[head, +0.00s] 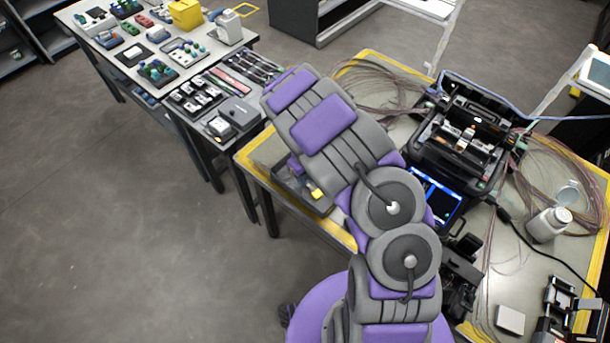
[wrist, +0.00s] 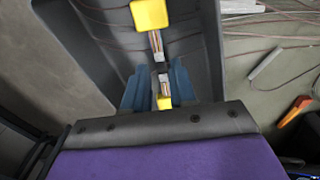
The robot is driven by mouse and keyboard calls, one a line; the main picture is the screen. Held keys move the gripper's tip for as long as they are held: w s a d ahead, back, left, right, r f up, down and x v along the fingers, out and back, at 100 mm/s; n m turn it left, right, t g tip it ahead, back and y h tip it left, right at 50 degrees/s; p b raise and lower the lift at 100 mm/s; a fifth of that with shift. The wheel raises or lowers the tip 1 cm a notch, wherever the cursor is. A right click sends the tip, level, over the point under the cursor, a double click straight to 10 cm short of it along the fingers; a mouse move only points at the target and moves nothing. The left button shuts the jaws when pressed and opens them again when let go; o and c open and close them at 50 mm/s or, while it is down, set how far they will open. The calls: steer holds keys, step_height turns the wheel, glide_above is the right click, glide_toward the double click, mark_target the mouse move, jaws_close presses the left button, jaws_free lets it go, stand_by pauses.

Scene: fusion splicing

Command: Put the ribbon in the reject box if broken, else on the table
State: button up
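In the wrist view, a dark grey open box (wrist: 95,40) lies below my gripper; it also shows in the head view (head: 322,207), partly hidden by my arm. My gripper's blue fingers (wrist: 160,80) reach down over the box. A ribbon piece (wrist: 157,43) with pale and orange strands runs from a yellow block (wrist: 150,15) toward the gap between the fingers. A dark piece and a second yellow piece (wrist: 164,102) show in that gap. I cannot tell whether the fingers press on it, nor whether the ribbon is broken. A yellow piece (head: 317,194) shows in the box in the head view.
A splicing machine (head: 465,140) with a lit screen (head: 437,193) stands on the yellow-edged table (head: 515,250). Loose fibre coils and a white bottle (head: 548,224) are to its right. Another table (head: 185,75) at upper left holds many tools. The floor at left is clear.

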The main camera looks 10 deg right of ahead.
steer(key=shift+o, duration=1.3)
steer(key=shift+d, duration=0.15)
step_height(320, 180, up, 17)
steer(key=p, duration=0.3)
steer(key=s+d+r+n, duration=0.2)
steer(key=s+r+n, duration=0.5)
steer(key=r, duration=0.2)
steer(key=s+r+n, duration=0.3)
steer(key=s+n, duration=0.5)
steer(key=s, duration=0.1)
steer(key=s+a+r+n+g, duration=0.1)
steer(key=s+r+n, duration=0.2)
steer(key=s+n, duration=0.5)
steer(key=s+r+n, duration=0.3)
steer(key=s+n, duration=0.5)
steer(key=s, duration=0.3)
steer(key=shift+s+a+r+g, duration=0.15)
steer(key=shift+a+r+g, duration=0.1)
steer(key=shift+a+g, duration=0.05)
